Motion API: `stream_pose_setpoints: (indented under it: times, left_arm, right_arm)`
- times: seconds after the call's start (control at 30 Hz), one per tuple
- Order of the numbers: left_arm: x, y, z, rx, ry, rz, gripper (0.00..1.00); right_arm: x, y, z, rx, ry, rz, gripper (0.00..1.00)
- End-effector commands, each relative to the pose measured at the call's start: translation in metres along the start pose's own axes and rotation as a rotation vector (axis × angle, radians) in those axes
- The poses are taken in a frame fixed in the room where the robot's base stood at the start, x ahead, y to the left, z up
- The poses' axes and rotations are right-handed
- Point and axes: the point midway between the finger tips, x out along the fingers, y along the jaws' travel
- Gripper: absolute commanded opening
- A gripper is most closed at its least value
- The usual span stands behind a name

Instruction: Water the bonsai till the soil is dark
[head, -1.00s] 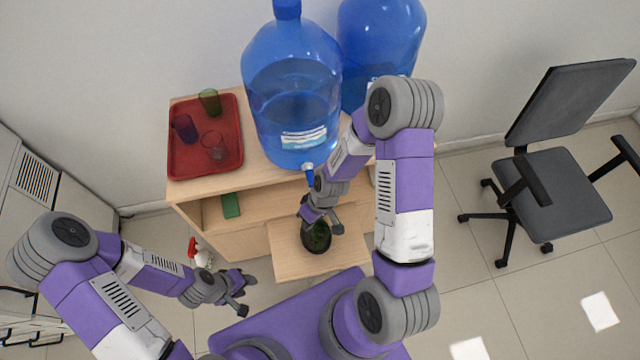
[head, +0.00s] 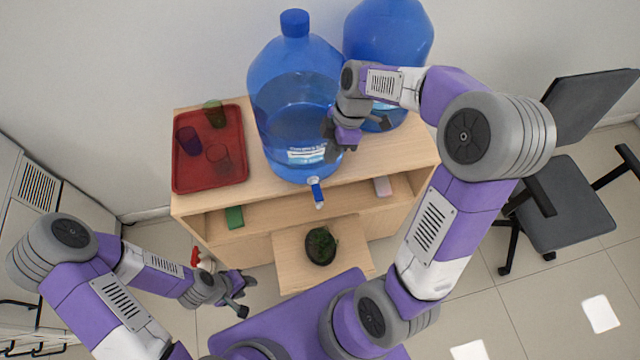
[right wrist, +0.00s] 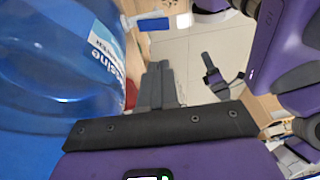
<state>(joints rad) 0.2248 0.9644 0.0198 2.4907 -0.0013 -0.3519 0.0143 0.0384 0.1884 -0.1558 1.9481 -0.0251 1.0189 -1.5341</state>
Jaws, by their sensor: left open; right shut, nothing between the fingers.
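The bonsai (head: 321,244) stands in a dark round pot on a low wooden shelf or drawer board, below and in front of the large blue water bottle (head: 300,95). The bottle has a spout with a blue tap (head: 317,190) at its lower front; the tap also shows in the right wrist view (right wrist: 153,24). The spout sits above and behind the bonsai. My right gripper (head: 340,150) is shut and empty, beside the bottle's right front. My left gripper (head: 245,292) is open and empty, low at the left. I cannot tell the soil's shade.
A red tray (head: 208,175) with several coloured cups is on the cabinet top at left. A second blue bottle (head: 390,40) stands at the back right. A green object (head: 234,217) lies on the cabinet's inner shelf. An office chair (head: 570,200) is at the right.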

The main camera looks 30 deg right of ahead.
Motion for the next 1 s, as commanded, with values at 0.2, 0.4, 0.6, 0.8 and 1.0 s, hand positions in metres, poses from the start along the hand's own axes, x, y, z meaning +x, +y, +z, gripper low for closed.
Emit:
stream_pose_setpoints:
  times: [0.2, 0.4, 0.6, 0.8, 1.0]
  left_arm:
    - [0.0, 0.0, 0.0, 0.0, 0.0, 0.0, 0.43]
    - [0.003, -0.001, 0.0, 0.0, 0.0, 0.0, 0.43]
    - [0.009, -0.003, 0.0, 0.0, 0.0, 0.0, 0.43]
    - [0.014, -0.005, -0.001, 0.0, 0.0, 0.0, 0.43]
    - [0.017, -0.006, -0.001, 0.0, 0.0, 0.0, 0.43]
  right_arm:
    - [0.002, 0.0, 0.0, 0.002, 0.0, 0.0, 0.0]
    - [0.021, 0.0, 0.0, 0.002, 0.0, -0.003, 0.0]
    - [0.063, -0.001, 0.0, 0.002, -0.001, -0.006, 0.0]
    - [0.105, -0.001, 0.0, 0.003, -0.001, -0.005, 0.0]
    - [0.13, -0.005, 0.008, 0.004, 0.0, -0.002, 0.0]
